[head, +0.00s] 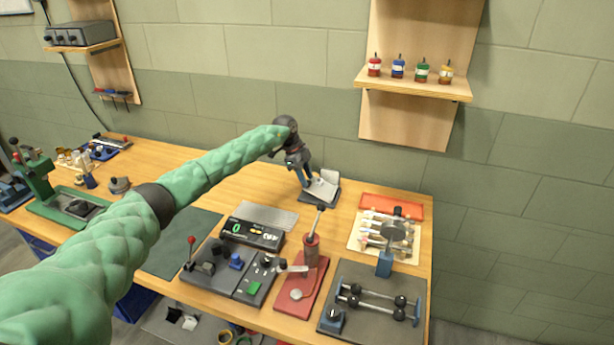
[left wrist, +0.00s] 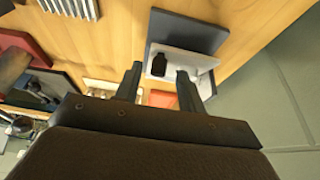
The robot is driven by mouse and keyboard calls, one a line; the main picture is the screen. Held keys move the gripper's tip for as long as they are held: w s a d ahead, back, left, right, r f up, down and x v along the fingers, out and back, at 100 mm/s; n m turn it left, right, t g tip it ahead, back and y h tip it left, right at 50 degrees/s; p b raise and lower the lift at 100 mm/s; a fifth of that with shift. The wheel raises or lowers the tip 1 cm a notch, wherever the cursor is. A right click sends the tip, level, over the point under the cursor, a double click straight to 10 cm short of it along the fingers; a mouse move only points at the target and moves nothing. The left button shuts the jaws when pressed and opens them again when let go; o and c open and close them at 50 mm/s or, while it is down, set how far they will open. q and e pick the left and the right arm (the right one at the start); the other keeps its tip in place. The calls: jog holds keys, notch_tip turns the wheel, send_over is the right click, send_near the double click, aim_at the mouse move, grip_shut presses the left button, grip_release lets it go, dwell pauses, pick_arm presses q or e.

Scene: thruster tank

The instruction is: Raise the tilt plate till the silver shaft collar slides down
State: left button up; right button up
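The tilt plate (head: 326,185) is a pale grey plate on a dark base, near the back of the bench, right of centre in the head view. It also shows in the left wrist view (left wrist: 204,66), beside its dark base (left wrist: 190,30). A small dark block (left wrist: 158,64) appears on or against the plate; I cannot tell whether it is the silver shaft collar. I cannot make out a silver collar. My left gripper (head: 306,184) reaches down at the plate's left side. Its fingers (left wrist: 159,70) are apart with nothing clearly held; contact is unclear. My right gripper is out of view.
A keyed panel (head: 252,232), a red lever stand (head: 309,268) and a dark tray with rods (head: 372,300) fill the front. An orange-edged board (head: 392,205) lies right of the plate. A wall shelf (head: 415,85) holds small bottles. Bare wood surrounds the plate's back.

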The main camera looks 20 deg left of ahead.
pick_arm(q)
jog(key=shift+d+f, duration=0.3)
jog(key=shift+f, duration=0.25)
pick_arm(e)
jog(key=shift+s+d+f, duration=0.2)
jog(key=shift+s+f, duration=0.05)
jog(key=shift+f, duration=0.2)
pick_arm(q)
jog(key=shift+c, duration=0.4)
jog(key=shift+s, duration=0.1)
grip_shut()
jog(key=shift+r, duration=0.15)
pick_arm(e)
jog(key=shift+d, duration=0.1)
